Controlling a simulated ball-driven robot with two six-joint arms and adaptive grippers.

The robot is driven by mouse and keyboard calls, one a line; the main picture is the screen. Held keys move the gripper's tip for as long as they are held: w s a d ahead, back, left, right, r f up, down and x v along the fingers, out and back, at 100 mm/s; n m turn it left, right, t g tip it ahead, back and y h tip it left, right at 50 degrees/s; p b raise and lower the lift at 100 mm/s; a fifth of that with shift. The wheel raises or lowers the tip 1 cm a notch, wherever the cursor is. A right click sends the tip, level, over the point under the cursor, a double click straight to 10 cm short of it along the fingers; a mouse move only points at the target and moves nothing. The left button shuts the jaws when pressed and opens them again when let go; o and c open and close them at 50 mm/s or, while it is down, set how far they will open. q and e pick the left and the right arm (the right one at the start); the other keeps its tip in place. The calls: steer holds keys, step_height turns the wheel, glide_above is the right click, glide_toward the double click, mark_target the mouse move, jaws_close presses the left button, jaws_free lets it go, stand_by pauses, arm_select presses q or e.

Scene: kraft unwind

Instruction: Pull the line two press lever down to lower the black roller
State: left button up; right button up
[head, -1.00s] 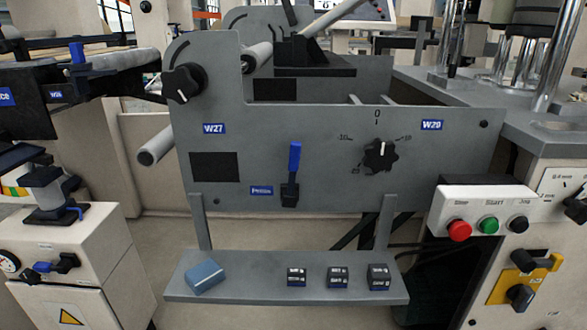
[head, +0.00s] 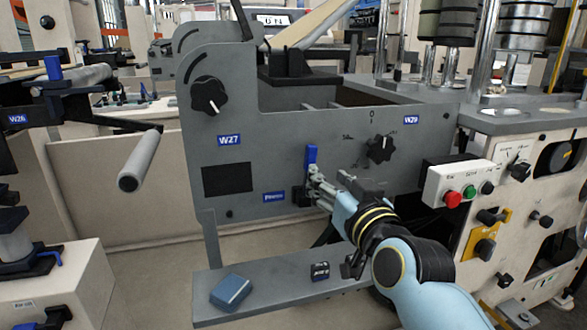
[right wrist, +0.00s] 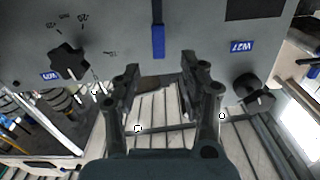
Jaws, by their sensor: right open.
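The press lever (head: 311,156) has a blue handle and points up on the grey panel, beside a blue label. In the right wrist view the blue lever (right wrist: 158,38) hangs from the top edge. My right gripper (head: 318,188) is at the lever's lower part, in front of the panel. In the right wrist view my right gripper (right wrist: 160,68) is open, its fingers spread to either side of the lever's line, with nothing between them. I cannot tell whether it touches the lever. My left gripper is not in view. I cannot single out the black roller.
Black knobs (head: 380,149) and (head: 208,95) stick out of the panel near the lever. A button box (head: 440,186) stands to the right. Below, a grey shelf (head: 262,303) carries a blue box (head: 231,292) and a small black block (head: 320,271).

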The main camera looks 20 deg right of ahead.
mark_target(312, 160)
steer(key=w, duration=0.4)
steer(key=shift+w+d, duration=0.1)
steer(key=shift+w, duration=0.05)
steer(key=w+b, duration=0.1)
steer(key=w, duration=0.5)
steer(key=shift+w, duration=0.35)
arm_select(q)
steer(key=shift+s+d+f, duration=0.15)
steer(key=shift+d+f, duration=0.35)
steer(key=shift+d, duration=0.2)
arm_select(e)
jaws_close()
